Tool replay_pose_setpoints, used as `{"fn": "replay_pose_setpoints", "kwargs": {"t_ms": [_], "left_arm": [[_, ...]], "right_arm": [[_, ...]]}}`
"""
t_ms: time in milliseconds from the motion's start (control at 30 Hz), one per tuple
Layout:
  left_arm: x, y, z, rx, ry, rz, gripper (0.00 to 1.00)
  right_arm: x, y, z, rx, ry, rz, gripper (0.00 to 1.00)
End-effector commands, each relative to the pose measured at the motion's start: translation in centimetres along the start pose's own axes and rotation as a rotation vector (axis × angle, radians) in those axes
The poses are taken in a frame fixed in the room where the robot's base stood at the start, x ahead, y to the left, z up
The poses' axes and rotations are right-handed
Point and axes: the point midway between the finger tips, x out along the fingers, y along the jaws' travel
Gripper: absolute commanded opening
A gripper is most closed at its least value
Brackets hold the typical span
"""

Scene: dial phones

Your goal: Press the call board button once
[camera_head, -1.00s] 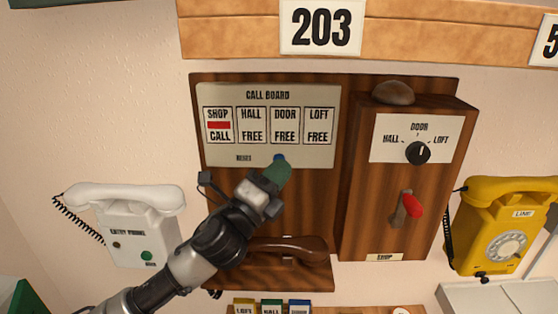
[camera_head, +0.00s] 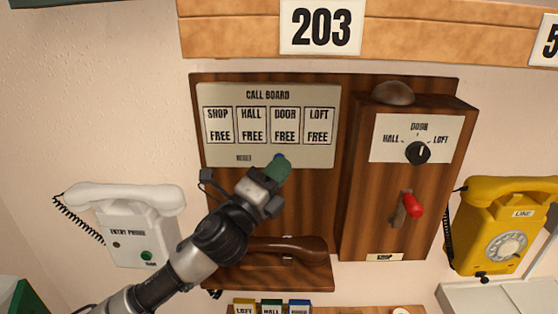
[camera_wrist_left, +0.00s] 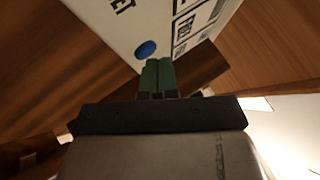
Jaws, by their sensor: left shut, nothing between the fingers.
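The call board (camera_head: 325,155) is a cream plate on a dark wooden panel. Its SHOP, HALL, DOOR and LOFT windows all read FREE. The small blue button (camera_head: 280,157) sits at its lower edge, right of the word RESET, partly covered by my fingertips. My right gripper is not in view.
A brown handset (camera_head: 300,248) lies below the board. A wooden box with a black dial (camera_head: 418,152) and a red lever (camera_head: 412,205) stands to the right. A white entry phone (camera_head: 135,215) hangs left and a yellow phone (camera_head: 505,230) right.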

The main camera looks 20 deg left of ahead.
Motion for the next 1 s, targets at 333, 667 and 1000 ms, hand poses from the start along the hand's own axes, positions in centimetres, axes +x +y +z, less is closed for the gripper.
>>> {"fn": "replay_pose_setpoints", "kwargs": {"t_ms": [333, 667, 1000], "left_arm": [[-0.8, -0.6, -0.5, 0.001, 0.000, 0.001, 0.00], [-1.1, -0.8, -0.8, 0.001, -0.001, 0.000, 0.00], [-2.6, -1.9, -1.9, -0.002, 0.001, 0.001, 0.00]], "right_arm": [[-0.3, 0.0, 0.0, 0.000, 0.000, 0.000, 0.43], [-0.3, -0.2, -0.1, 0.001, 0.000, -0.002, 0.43], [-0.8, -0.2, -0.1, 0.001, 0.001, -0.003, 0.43]]}}
